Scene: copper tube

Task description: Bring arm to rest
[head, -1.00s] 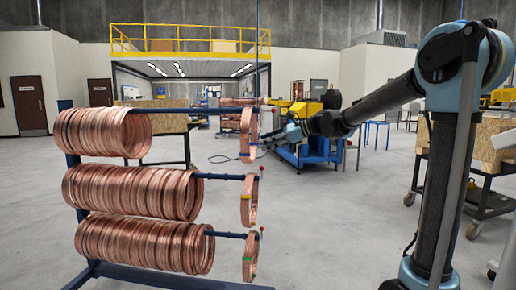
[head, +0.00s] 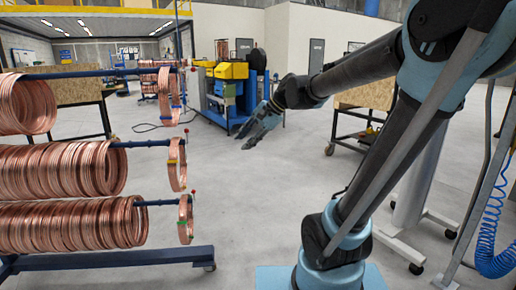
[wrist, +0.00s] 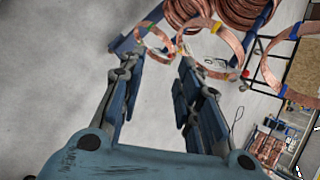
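My gripper (head: 257,130) hangs in the air to the right of the copper rack, pointing down and left in the head view. In the wrist view my gripper (wrist: 156,58) has its two fingers spread apart with nothing between the pads. Copper rings show beyond the fingertips, apart from them. My arm (head: 368,68) reaches left from its raised elbow at the upper right. The rack carries copper coils on three bars: upper (head: 28,103), middle (head: 60,170) and lower (head: 72,227). Smaller ring bundles hang near the bar ends: top (head: 168,97), middle (head: 177,163), bottom (head: 185,219).
The rack's blue foot (head: 110,262) extends along the floor. A yellow and blue machine (head: 228,90) stands behind my gripper. A wheeled cart with a wooden box (head: 362,100) stands behind my arm. A blue coiled hose (head: 490,225) hangs at right. The middle floor is clear.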

